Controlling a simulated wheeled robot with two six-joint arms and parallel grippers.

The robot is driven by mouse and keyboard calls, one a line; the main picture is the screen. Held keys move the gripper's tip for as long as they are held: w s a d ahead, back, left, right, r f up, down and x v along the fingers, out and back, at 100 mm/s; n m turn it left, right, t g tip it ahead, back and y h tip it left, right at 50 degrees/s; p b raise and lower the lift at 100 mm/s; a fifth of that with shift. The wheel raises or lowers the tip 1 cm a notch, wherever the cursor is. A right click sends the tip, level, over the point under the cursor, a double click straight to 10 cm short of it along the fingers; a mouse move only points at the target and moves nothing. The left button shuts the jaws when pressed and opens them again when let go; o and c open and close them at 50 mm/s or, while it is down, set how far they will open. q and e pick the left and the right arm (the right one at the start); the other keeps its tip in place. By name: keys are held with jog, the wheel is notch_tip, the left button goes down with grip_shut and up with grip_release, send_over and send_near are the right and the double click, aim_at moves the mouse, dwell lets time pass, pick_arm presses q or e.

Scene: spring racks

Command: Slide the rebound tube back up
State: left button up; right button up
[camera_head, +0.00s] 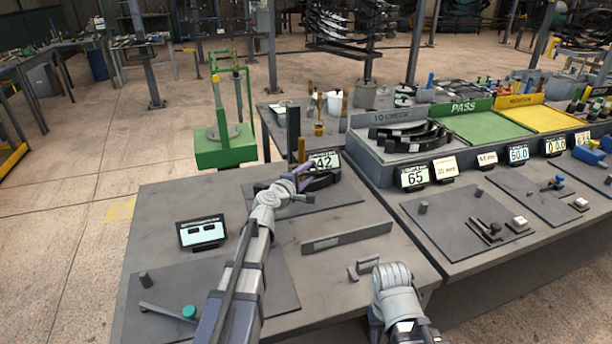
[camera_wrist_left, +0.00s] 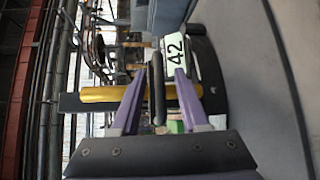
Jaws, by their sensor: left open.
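A brass-coloured tube (camera_head: 302,150) stands beside a dark upright post (camera_head: 293,128) on a dark plate. In the left wrist view, turned on its side, the brass tube (camera_wrist_left: 108,94) runs across behind the fingers. My left gripper (camera_head: 297,185) is at this stand, with its purple fingers (camera_wrist_left: 157,108) apart. A short dark rod (camera_wrist_left: 156,85) shows between them in the picture; I cannot tell whether either finger touches it. A display (camera_head: 325,161) reading 42 stands just behind. My right gripper (camera_head: 372,305) is low in the head view, mostly hidden by its wrist.
A dark display (camera_head: 201,232) stands left of my left arm. A flat grey bar (camera_head: 347,237) lies to the right. A second bench with displays (camera_head: 414,177) stands to the right. The floor at left is open.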

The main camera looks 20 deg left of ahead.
pick_arm(q)
grip_shut()
dwell(0.3)
jog(key=shift+s, duration=0.1)
dwell(1.0)
